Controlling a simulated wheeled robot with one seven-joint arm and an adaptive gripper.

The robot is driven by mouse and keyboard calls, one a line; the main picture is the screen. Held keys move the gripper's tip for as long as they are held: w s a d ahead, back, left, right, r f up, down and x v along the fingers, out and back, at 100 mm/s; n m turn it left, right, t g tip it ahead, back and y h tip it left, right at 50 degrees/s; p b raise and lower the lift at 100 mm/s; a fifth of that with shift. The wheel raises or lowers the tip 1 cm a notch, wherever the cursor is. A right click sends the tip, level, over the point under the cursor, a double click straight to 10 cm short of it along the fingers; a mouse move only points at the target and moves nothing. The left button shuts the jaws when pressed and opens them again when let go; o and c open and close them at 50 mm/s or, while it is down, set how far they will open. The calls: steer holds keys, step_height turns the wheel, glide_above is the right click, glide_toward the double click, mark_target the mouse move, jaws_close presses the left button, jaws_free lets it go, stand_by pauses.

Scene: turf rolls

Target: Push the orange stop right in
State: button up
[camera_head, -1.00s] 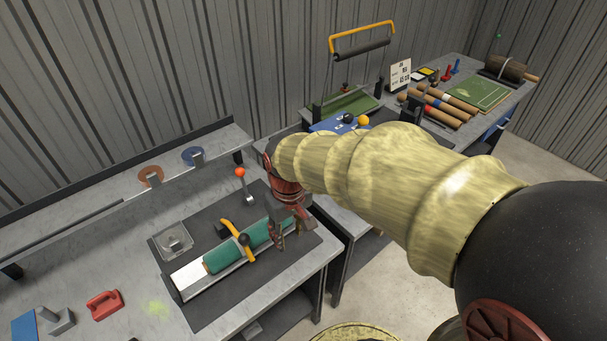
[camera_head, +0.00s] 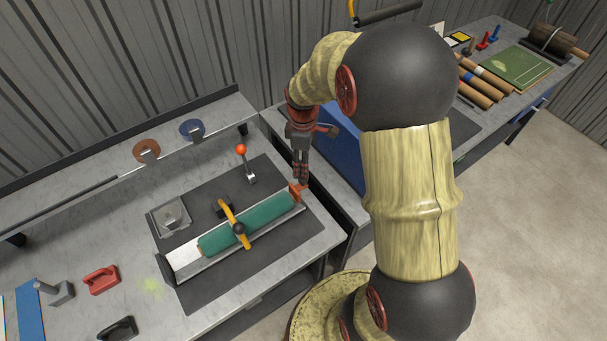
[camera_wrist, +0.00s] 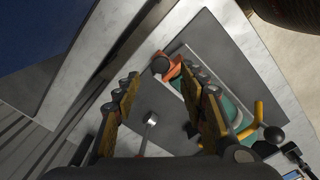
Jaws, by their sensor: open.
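The orange stop (camera_head: 297,192) is at the right end of the trough that holds a green roll (camera_head: 250,222). In the wrist view the orange stop (camera_wrist: 174,69) shows just beyond my fingertips, with a dark round knob beside it. My gripper (camera_head: 301,180) points down, with its fingertips close above and behind the stop in the head view. In the wrist view my gripper (camera_wrist: 160,80) is open and nothing is between its fingers. I cannot tell whether a finger touches the stop.
A yellow clamp arm (camera_head: 233,224) with a black knob crosses the roll. A lever with an orange-red ball (camera_head: 241,149) stands behind the trough. A blue panel (camera_head: 338,150) is on the right. A red handled block (camera_head: 101,279) lies at the left on the grey bench.

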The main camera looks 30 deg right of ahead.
step_height(320, 180, down, 6)
steer(key=shift+a+f+b, duration=0.1)
steer(key=shift+b, duration=0.25)
steer(key=shift+c, duration=1.1)
jaws_close()
